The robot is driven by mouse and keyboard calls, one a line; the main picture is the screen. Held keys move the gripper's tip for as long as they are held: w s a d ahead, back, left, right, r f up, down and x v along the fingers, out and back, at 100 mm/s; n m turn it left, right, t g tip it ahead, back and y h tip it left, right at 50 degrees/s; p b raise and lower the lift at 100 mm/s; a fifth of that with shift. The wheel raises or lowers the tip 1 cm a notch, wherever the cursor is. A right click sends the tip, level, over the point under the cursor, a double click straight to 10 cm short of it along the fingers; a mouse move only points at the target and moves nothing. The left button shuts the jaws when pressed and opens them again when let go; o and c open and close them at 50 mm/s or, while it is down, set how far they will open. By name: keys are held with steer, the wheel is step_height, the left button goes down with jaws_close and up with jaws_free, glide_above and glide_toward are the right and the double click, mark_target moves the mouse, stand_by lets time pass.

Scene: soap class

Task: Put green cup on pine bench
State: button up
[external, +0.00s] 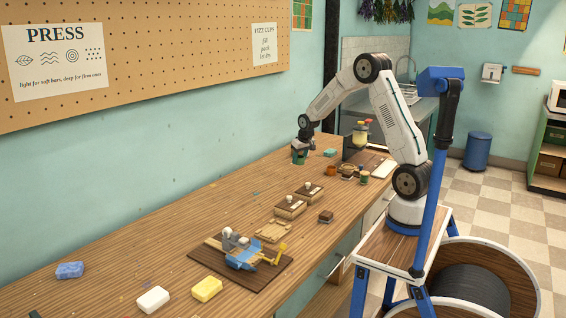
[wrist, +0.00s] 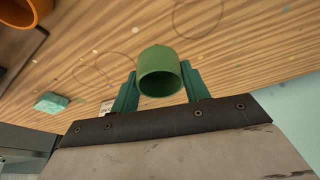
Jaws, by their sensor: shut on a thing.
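The green cup (wrist: 160,68) is between the two green fingers of my gripper (wrist: 160,85) in the wrist view. The fingers are closed on its sides. In the external view my gripper (external: 299,157) points down low over the far part of the long wooden bench (external: 190,220). The cup is hard to separate from the green fingers there. I cannot tell if its base touches the bench. Bare wood with faint ring marks shows beyond the cup in the wrist view.
An orange cup (external: 331,170) and another green container (external: 364,178) stand right of my gripper. A teal block (external: 330,153) lies close by; it also shows in the wrist view (wrist: 50,102). Soap bars and wooden moulds (external: 289,207) occupy the nearer bench. Bare wood lies along the wall.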

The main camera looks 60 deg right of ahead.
steer(key=shift+m, duration=0.5)
steer(key=d, duration=0.4)
steer(key=shift+s+d+f, duration=0.2)
steer(key=shift+d, duration=0.05)
glide_above(284, 162)
steer(key=s, duration=0.1)
steer(key=shift+a+f, duration=0.15)
steer(key=shift+f, duration=0.6)
steer(key=shift+w+f, duration=0.15)
steer(key=shift+w, duration=0.05)
steer(key=shift+f, duration=1.6)
steer(key=shift+s+f, duration=0.1)
steer(key=shift+f, duration=0.1)
steer(key=o, duration=1)
steer(key=shift+o, duration=0.2)
